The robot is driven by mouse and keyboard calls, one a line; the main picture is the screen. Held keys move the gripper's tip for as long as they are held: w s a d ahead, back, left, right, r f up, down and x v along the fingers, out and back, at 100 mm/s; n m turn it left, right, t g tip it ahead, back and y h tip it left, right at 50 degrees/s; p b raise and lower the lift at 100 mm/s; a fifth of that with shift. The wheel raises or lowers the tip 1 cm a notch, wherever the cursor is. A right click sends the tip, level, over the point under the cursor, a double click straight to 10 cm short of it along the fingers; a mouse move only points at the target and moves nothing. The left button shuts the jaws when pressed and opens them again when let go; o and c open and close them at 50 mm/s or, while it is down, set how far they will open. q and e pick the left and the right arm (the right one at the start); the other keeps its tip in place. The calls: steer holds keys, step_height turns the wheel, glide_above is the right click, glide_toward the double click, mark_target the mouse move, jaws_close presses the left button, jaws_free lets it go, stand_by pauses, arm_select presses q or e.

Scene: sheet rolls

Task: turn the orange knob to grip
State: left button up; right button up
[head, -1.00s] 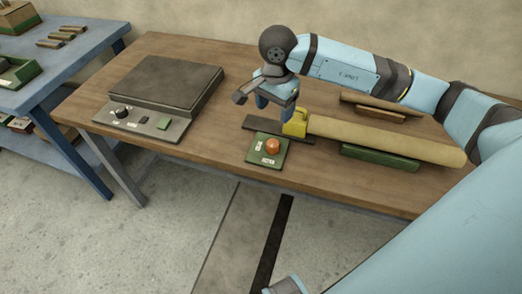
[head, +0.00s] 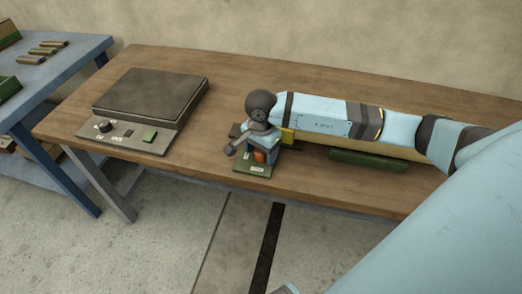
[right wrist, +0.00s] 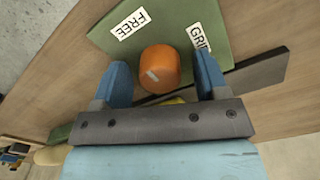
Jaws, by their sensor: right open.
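The orange knob (right wrist: 160,66) sits on a green plate (right wrist: 88,38) near the table's front edge. Its white mark points to the lower left in the right wrist view. A FREE label (right wrist: 128,24) and a GRIP label (right wrist: 200,38) lie on the plate on either side. My right gripper (right wrist: 161,70) is open, its two blue fingers on either side of the knob, with gaps visible. In the head view the knob (head: 261,156) shows low between the fingers (head: 263,152), partly hidden. My left gripper is not in view.
A yellow clamp piece (head: 287,136) and a tan roll (head: 382,150) lie behind my right arm, mostly hidden. A green support (head: 368,161) is under the roll. A dark flat-topped device (head: 152,95) with a black knob (head: 105,126) stands at left. A blue bench (head: 62,62) is beyond.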

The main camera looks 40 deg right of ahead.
steer(key=c, duration=0.9)
